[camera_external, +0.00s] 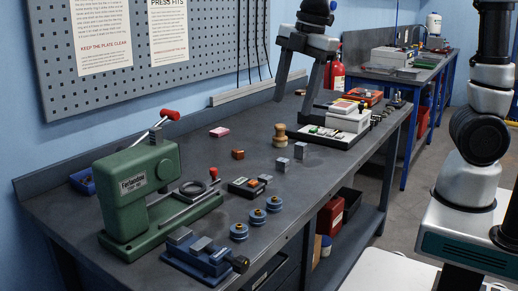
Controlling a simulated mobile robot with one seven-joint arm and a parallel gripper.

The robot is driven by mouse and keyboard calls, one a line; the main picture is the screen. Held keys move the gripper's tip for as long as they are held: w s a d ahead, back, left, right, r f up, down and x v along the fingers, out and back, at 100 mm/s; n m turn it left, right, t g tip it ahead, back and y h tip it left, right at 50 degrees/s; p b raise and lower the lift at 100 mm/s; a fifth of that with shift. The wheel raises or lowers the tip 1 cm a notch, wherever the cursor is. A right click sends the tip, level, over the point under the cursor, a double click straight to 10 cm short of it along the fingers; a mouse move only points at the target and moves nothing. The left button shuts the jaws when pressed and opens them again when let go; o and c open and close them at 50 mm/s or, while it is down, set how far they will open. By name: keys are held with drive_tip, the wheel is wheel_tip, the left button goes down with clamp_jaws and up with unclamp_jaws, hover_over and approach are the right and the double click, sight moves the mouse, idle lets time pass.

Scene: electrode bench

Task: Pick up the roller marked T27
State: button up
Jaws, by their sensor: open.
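Each has a dark centre. No T27 mark is readable on any of them at this size. My gripper (304,96) hangs from the top of the picture, fingers pointing down and spread wide with nothing between them. It is behind and to the right of the rollers in the picture, well apart from them.
A green press (140,195) and a blue vise (205,258) flank the rollers on the left. A small dark box (243,187), metal blocks (282,164) and a wooden knob (279,135) stand behind them. A white device (347,119) sits farther right. Bare bench lies right of the rollers.

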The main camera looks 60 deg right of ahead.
drive_tip(key=w+a+f+n+g, duration=0.1)
drive_tip(key=w+a+f+n, duration=0.35)
drive_tip(key=a+n, duration=0.3)
drive_tip(key=n+g, duration=0.1)
drive_tip(key=n, duration=0.3)
hover_over(239, 225)
wheel_tip(239, 225, down, 4)
drive_tip(key=shift+n+h, duration=0.25)
drive_tip(key=shift+h, duration=0.05)
drive_tip(key=f, duration=0.6)
drive_tip(key=f+b, duration=0.1)
drive_tip(key=f, duration=0.5)
drive_tip(key=shift+w+a+b, duration=0.1)
drive_tip(key=shift+w+b, duration=0.1)
drive_tip(key=shift+b, duration=0.1)
drive_tip(key=shift+s+f, duration=0.2)
drive_tip(key=shift+f, duration=2.8)
drive_tip(key=c, duration=1.2)
